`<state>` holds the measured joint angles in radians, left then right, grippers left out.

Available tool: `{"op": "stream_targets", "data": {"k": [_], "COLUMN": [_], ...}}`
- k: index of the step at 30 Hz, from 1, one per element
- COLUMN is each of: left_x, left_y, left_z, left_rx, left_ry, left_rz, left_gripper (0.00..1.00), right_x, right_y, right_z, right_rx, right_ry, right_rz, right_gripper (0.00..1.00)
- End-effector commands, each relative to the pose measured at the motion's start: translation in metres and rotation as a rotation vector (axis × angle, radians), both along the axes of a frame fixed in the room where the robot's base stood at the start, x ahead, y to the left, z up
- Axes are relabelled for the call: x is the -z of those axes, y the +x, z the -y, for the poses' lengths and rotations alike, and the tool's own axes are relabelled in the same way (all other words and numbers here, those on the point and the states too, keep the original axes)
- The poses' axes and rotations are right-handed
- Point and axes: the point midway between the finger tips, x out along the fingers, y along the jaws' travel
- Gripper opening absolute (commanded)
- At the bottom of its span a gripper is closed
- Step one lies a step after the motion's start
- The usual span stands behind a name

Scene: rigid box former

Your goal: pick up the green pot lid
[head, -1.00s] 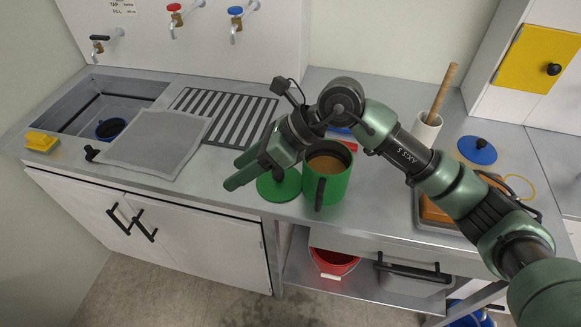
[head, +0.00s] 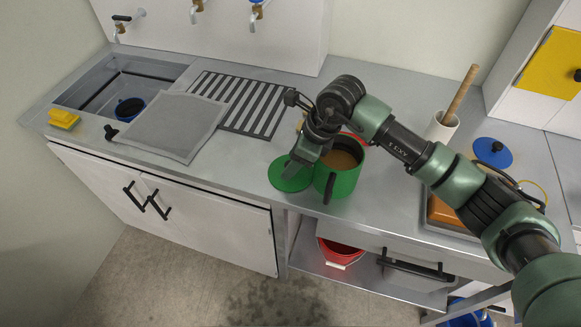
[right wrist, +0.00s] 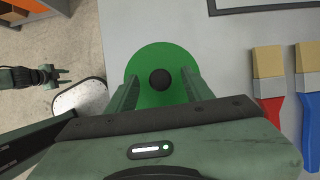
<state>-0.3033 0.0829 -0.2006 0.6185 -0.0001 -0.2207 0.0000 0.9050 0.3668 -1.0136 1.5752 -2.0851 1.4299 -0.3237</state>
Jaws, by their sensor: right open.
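The green pot lid (head: 282,183) lies flat on the steel counter, just left of the green pot (head: 345,184), which is open with brown contents. In the right wrist view the lid (right wrist: 160,60) is a green disc with a round black knob (right wrist: 160,79). My right gripper (head: 294,168) points down over the lid, its fingers open on either side of the knob, which sits between them. The arm partly hides the lid and pot in the head view. My left gripper (right wrist: 62,74) shows small at the left of the right wrist view, apart from the lid, its fingers seemingly spread.
A red brush (right wrist: 269,103) and a blue brush (right wrist: 308,115) lie right of the lid in the right wrist view. A grey mat (head: 172,126) and slatted drainer (head: 240,100) lie left.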

Motion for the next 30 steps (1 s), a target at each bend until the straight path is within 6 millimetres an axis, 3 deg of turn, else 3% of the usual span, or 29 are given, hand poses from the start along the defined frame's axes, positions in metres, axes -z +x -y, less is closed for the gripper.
{"op": "stream_targets", "data": {"k": [5,10,23,30], "left_x": [0.000,0.000,0.003,0.012], "left_y": [0.004,0.005,0.005,0.005], "left_z": [0.001,0.003,0.004,0.004], "left_rx": [-0.001,-0.003,-0.003,-0.003], "left_ry": [-0.001,-0.004,-0.005,-0.005], "left_rz": [0.006,0.008,0.008,0.007], "left_gripper": [0.36,0.36,0.36,0.36], "right_x": [0.000,0.000,-0.005,-0.022], "right_y": [0.000,0.000,-0.003,-0.029], "right_z": [0.000,0.000,-0.002,-0.010], "right_rx": [0.000,0.000,0.000,-0.004], "right_ry": [0.000,0.001,0.002,0.002], "right_rz": [0.000,0.000,0.003,0.004], "right_gripper": [0.49,0.01,0.00,0.00]}}
